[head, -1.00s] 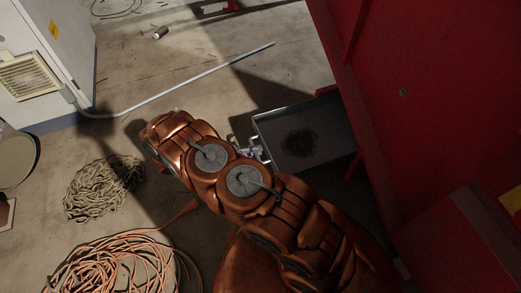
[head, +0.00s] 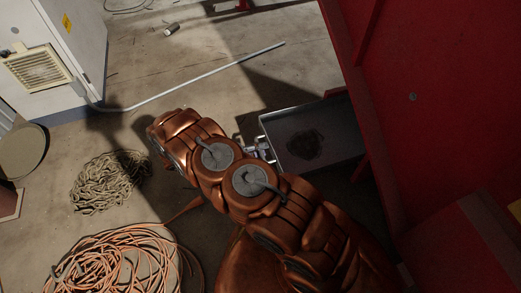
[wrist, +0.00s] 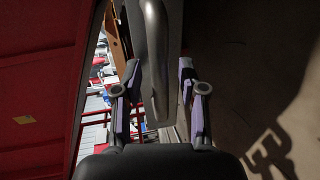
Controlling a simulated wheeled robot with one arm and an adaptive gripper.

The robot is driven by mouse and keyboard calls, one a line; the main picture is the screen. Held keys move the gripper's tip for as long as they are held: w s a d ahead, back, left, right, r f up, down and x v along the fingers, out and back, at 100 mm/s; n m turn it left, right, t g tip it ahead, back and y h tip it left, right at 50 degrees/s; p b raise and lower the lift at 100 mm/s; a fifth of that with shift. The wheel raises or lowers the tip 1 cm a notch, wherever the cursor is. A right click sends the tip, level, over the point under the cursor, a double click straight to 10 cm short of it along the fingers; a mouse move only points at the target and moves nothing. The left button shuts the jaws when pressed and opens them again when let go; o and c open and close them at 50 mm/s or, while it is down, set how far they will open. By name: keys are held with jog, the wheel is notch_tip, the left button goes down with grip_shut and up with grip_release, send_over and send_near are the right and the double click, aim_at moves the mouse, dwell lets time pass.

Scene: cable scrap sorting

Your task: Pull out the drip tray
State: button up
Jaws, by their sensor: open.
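The drip tray (head: 338,136) is a shallow grey metal tray with a dark stain on its floor. It lies low at the foot of the red machine, partly sticking out, with its handle side facing left. My gripper (head: 254,150) is at that left side, mostly hidden behind my copper arm in the head view. In the wrist view my gripper (wrist: 158,98) is open, its two purple-padded fingers apart. A grey curved bar, which looks like the tray's handle (wrist: 154,55), runs between the fingers. I cannot tell whether either finger touches it.
The red machine (head: 445,100) stands close on the right. A pale coiled rope (head: 108,180) and an orange cable coil (head: 110,262) lie on the floor at left. A grey pipe (head: 190,81) runs across the floor from a white cabinet (head: 55,45).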

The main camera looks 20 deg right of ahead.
jog(key=shift+a, duration=0.15)
jog(key=v, duration=1.1)
jog(key=shift+a, duration=0.35)
jog(key=shift+w+r, duration=0.1)
jog(key=shift+r, duration=0.05)
